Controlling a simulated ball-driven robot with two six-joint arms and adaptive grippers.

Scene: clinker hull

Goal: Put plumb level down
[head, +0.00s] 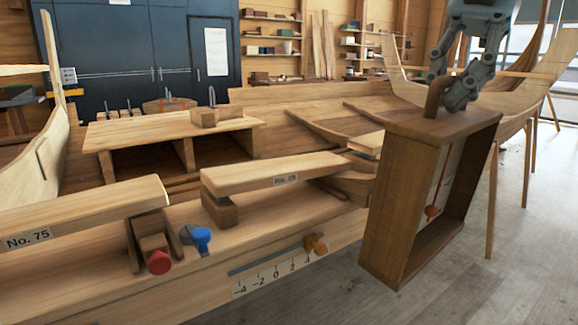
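The plumb level (395,210) is a tall brown wooden frame, open in the middle, with a peg-like handle on top. Inside it hang a thin line and a red bob in front of a pale strip. It is tilted in the picture, in front of the hull's right part, over the floor. My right gripper (455,98) comes down from the top right, and its fingers are closed around the handle (435,97). Whether the frame's lower end touches anything cannot be told. My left gripper is not in view.
A wooden bench (330,238) carries a -4 to 2 scale (272,275), a red knob (159,262), a blue knob (202,238) and an orange-brown knob (316,244). Planks labelled No. 75 (70,215) and another number (275,173) lie on it. Bare floor (530,260) is at right.

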